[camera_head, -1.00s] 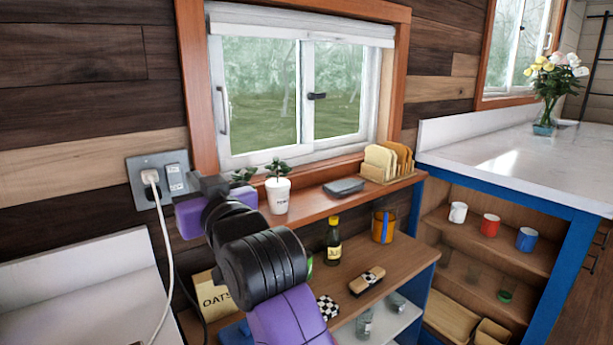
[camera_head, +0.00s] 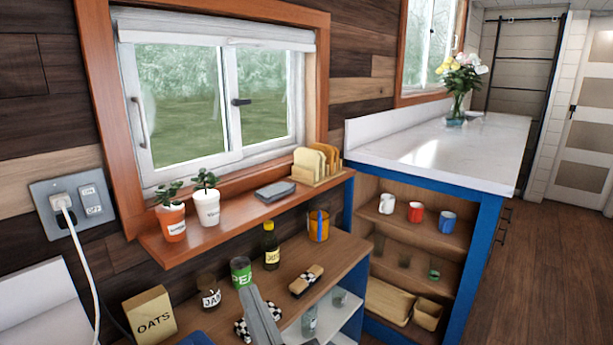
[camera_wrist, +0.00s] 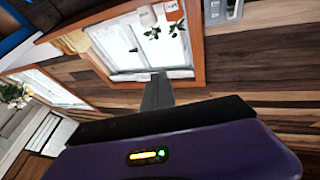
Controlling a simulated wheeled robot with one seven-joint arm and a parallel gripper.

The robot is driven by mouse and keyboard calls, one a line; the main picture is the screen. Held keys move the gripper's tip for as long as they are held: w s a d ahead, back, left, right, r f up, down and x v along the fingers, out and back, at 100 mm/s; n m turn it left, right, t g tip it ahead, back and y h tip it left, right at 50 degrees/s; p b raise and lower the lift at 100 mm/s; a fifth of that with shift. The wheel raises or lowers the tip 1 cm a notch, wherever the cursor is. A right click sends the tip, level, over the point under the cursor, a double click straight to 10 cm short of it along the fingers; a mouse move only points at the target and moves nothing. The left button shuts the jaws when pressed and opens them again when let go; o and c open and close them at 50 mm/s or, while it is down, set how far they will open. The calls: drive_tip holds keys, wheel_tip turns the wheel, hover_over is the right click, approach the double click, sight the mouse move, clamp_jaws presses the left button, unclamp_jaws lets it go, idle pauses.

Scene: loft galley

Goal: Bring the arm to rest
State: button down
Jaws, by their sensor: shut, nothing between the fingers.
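My gripper (camera_wrist: 157,82) shows in the wrist view as a grey finger pair standing up from a black bar and a purple body. The fingers are shut with nothing between them. Behind them are the window and the plank wall, seen tilted, and they touch nothing that I can see. In the head view a narrow grey part of my arm rises from the bottom edge, in front of the wooden counter (camera_head: 345,262). The rest of the arm is out of that view.
The window shelf (camera_head: 240,222) holds two potted plants (camera_head: 206,198), a grey case (camera_head: 275,190) and a toast rack (camera_head: 310,180). The counter holds an oats box (camera_head: 153,316), a green can (camera_head: 241,272), a bottle (camera_head: 271,247) and an orange cup (camera_head: 318,226). Open floor (camera_head: 545,260) lies right.

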drive_tip(key=s+d+f+m+h, duration=0.2)
drive_tip(key=s+d+f+h, duration=0.1)
drive_tip(key=s+d+f, duration=0.5)
drive_tip(key=s+d+f+m+g+h+p, duration=0.1)
drive_tip(key=s+d+f+g+h+p, duration=0.1)
drive_tip(key=s+d, duration=0.7)
drive_tip(key=s+d+f+m+g+h+p, duration=0.1)
drive_tip(key=s+d+f+h, duration=0.3)
drive_tip(key=s+d, duration=0.6)
drive_tip(key=s+g+h+p, duration=0.1)
drive_tip(key=s, duration=0.7)
drive_tip(key=shift+s+d+f+m+g+h, duration=0.15)
drive_tip(key=shift+d+f+m+g+h, duration=0.15)
drive_tip(key=shift+f+g+h, duration=0.1)
drive_tip(key=shift+a, duration=0.15)
